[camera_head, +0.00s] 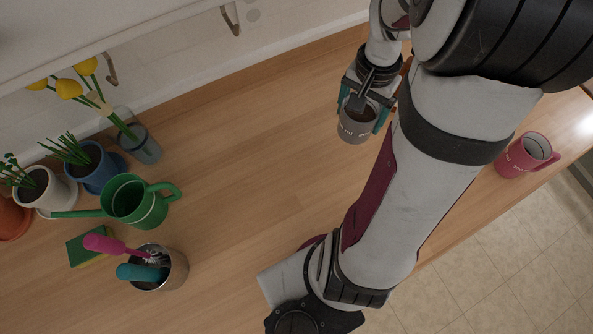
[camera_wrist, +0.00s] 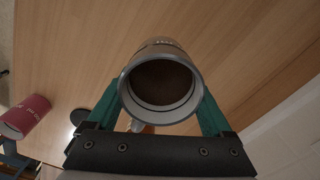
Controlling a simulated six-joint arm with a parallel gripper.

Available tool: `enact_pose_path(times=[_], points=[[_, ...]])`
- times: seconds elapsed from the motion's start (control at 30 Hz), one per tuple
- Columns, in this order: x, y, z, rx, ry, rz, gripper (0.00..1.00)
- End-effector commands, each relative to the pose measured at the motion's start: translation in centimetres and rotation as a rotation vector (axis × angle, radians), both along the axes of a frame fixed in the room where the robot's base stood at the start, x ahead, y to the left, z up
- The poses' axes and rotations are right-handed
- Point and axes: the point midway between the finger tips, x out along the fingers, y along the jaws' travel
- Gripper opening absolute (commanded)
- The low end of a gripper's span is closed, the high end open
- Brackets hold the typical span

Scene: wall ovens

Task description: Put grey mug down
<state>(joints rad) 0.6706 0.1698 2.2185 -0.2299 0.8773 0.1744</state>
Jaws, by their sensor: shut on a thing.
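The grey mug (camera_head: 355,130) is at the upper middle of the head view, between the teal fingers of my gripper (camera_head: 365,112). My gripper is shut on it. In the wrist view the grey mug (camera_wrist: 160,82) shows its round open mouth towards the camera, with the teal fingers of my gripper (camera_wrist: 160,110) on either side. Wooden worktop (camera_head: 240,170) lies beyond the mug. I cannot tell whether the mug's base touches it.
A red mug (camera_head: 525,156) stands at the right near the worktop edge, also at the left in the wrist view (camera_wrist: 27,116). A green watering can (camera_head: 140,203), potted plants (camera_head: 90,165), a glass with yellow flowers (camera_head: 140,145) and a utensil pot (camera_head: 168,270) stand at the left. The worktop's middle is clear.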

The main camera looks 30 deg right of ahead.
Motion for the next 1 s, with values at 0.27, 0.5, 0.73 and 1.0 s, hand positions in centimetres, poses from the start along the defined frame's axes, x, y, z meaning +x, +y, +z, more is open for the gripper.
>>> enact_pose_path(times=[0.27,0.5,0.73,1.0], points=[[0.1,8.6,-2.9,0.0,0.0,-0.059,0.0],[-0.6,11.5,-4.5,0.0,0.001,-0.098,0.0],[-0.7,11.6,-8.4,0.001,0.003,-0.103,0.0],[-0.7,11.5,-11.9,0.001,-0.001,-0.104,0.0]])
